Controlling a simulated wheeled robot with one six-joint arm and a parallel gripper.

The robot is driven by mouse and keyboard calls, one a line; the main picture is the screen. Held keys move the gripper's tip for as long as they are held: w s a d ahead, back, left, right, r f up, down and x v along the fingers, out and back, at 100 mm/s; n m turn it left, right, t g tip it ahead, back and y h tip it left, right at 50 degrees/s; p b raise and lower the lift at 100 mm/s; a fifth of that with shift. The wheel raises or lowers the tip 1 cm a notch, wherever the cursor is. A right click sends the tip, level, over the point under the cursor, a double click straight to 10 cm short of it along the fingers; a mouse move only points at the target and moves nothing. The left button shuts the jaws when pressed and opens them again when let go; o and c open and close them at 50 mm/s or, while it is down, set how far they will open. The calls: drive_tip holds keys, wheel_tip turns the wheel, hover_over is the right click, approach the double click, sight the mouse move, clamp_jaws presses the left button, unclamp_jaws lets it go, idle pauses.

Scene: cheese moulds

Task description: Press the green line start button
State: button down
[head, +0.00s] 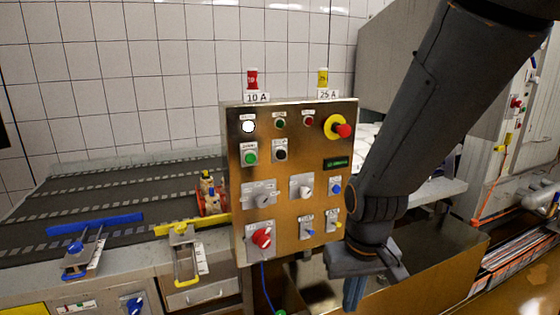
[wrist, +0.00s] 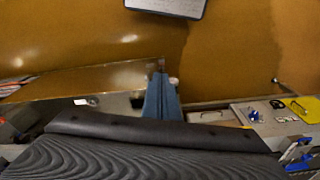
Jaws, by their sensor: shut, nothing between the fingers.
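A brass-coloured control panel (head: 295,215) stands upright in the middle of the head view. A green push button (head: 250,157) sits at its upper left, below a white lamp (head: 248,126). A smaller green round element (head: 280,123) is in the top row; the labels are too small to read. My gripper (head: 353,294) hangs below and right of the panel, pointing down, with its blue fingers shut and empty. It is well apart from the green button. The fingers also show in the wrist view (wrist: 160,98), over brown floor; the green button cannot be made out there.
The panel also carries a red-and-yellow mushroom button (head: 337,127), a red rotary switch (head: 262,238) and several knobs. A dark conveyor (head: 110,200) with yellow and blue bars lies to the left. A metal bin (head: 430,260) stands behind my gripper.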

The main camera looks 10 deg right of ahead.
sight(250, 158)
drive_tip(key=shift+d, duration=0.1)
drive_tip(key=w+a+r+m+t+y, duration=0.3)
drive_tip(key=w+a+r, duration=0.4)
drive_tip(key=r, duration=0.3)
drive_tip(key=w+a+r+m+t+y+p, duration=0.1)
drive_tip(key=w+a+r+m+t+y, duration=0.2)
drive_tip(key=w+a+r, duration=0.5)
wheel_tip(250, 158, up, 3)
drive_tip(key=shift+w+r+m, duration=0.1)
drive_tip(key=shift+w+m, duration=0.8)
drive_tip(key=shift+w, duration=0.2)
drive_tip(key=shift+w+a+p, duration=0.2)
drive_tip(key=shift+w+a, duration=0.2)
drive_tip(key=shift+w, duration=1)
drive_tip(key=shift+w+a+p, duration=0.2)
drive_tip(key=shift+w+a, duration=0.15)
drive_tip(key=shift+w, duration=1.05)
drive_tip(key=shift+w+a+p, duration=0.2)
drive_tip(key=shift+w+a, duration=0.2)
drive_tip(key=shift+w, duration=1)
